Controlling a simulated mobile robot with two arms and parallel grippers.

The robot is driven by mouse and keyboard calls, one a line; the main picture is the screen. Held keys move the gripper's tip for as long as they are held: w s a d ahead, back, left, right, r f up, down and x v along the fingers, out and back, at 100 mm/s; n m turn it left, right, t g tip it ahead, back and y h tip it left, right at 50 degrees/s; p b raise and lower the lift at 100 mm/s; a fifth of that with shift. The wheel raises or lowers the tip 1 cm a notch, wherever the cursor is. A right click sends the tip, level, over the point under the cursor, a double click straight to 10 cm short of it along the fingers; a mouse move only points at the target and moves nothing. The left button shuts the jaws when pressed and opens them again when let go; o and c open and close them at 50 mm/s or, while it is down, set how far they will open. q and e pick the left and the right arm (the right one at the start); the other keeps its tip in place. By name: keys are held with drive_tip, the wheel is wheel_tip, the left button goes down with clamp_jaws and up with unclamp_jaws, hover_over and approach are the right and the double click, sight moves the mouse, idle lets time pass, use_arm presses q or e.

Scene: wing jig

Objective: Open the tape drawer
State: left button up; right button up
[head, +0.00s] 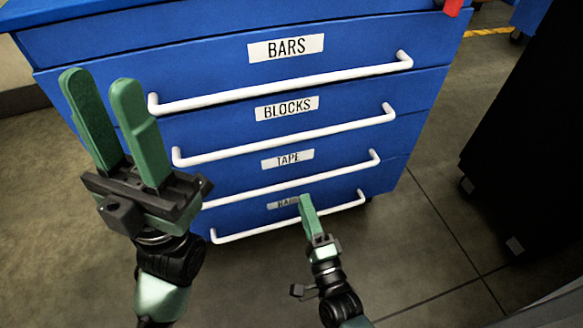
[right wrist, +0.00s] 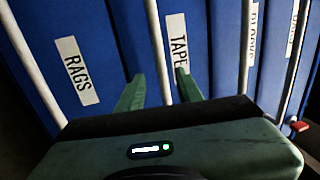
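The tape drawer (head: 235,183) is a blue front with a white TAPE label (head: 288,159) and a white bar handle (head: 345,167); it looks shut. In the right wrist view its handle (right wrist: 153,30) runs between the two green fingers of my right gripper (right wrist: 160,90), which stand apart. Whether they reach around the bar or stop short of it, I cannot tell. In the head view my right gripper (head: 305,199) is just below this handle, partly covering the RAGS label.
The cabinet also has BARS (head: 286,47), BLOCKS (head: 287,108) and RAGS (right wrist: 76,70) drawers, each with a white handle, all looking shut. A black unit (head: 520,130) stands at the right. Floor (head: 440,245) is clear between. A red object (head: 453,7) is at the cabinet's top right.

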sight(297, 181)
drive_tip(key=b+x, duration=0.2)
drive_tip(key=x, duration=0.5)
drive_tip(key=shift+w+r, duration=0.1)
drive_tip(key=shift+w, duration=0.05)
clamp_jaws()
idle(1.2)
